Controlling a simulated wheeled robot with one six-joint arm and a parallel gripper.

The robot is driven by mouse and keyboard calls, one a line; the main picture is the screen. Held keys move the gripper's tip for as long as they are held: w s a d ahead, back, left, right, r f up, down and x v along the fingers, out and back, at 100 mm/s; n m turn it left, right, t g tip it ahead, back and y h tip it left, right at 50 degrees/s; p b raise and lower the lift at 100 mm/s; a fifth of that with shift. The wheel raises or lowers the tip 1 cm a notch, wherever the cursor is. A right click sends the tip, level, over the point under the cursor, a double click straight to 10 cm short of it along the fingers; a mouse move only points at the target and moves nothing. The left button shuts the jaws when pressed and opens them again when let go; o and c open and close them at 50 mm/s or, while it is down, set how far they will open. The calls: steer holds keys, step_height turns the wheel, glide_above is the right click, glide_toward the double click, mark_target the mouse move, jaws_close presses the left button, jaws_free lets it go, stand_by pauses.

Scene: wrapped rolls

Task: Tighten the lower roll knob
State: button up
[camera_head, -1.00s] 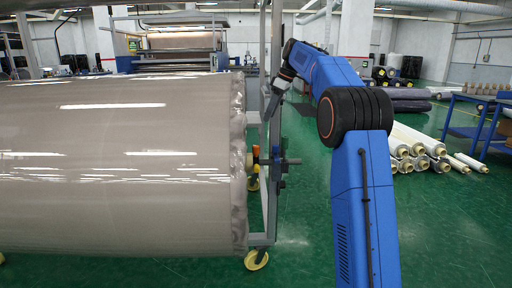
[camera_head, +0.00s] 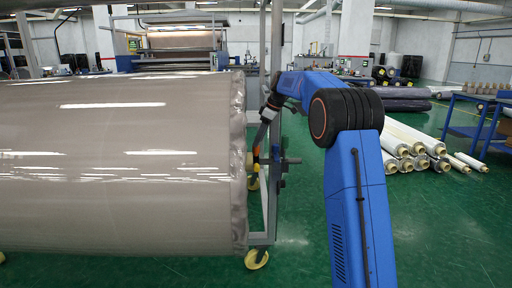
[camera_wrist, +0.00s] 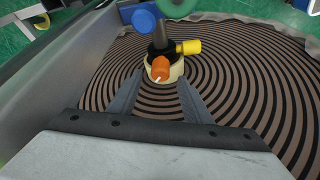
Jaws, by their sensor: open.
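A wrapped grey-brown roll (camera_head: 120,160) fills the left of the head view, and its spiral end face (camera_wrist: 240,75) shows in the wrist view. At the roll's core (camera_wrist: 176,72) sits an orange knob (camera_wrist: 160,66), with a yellow knob (camera_wrist: 188,47) and a blue knob (camera_wrist: 145,18) farther up in the picture. Which one is the lower roll knob is not marked. My gripper (camera_wrist: 159,78) is open, its fingertips on either side of the orange knob; contact cannot be told. In the head view my gripper (camera_head: 257,150) reaches down beside the roll end.
A grey metal frame post (camera_head: 273,60) stands close to my arm, on a yellow caster (camera_head: 257,259). A grey surface (camera_wrist: 45,80) runs along the left of the wrist view. Several white rolls (camera_head: 405,150) lie at the right near a blue table (camera_head: 470,125). The green floor is open between.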

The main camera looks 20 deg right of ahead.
steer(key=shift+x, duration=2.15)
steer(key=c, duration=1.1)
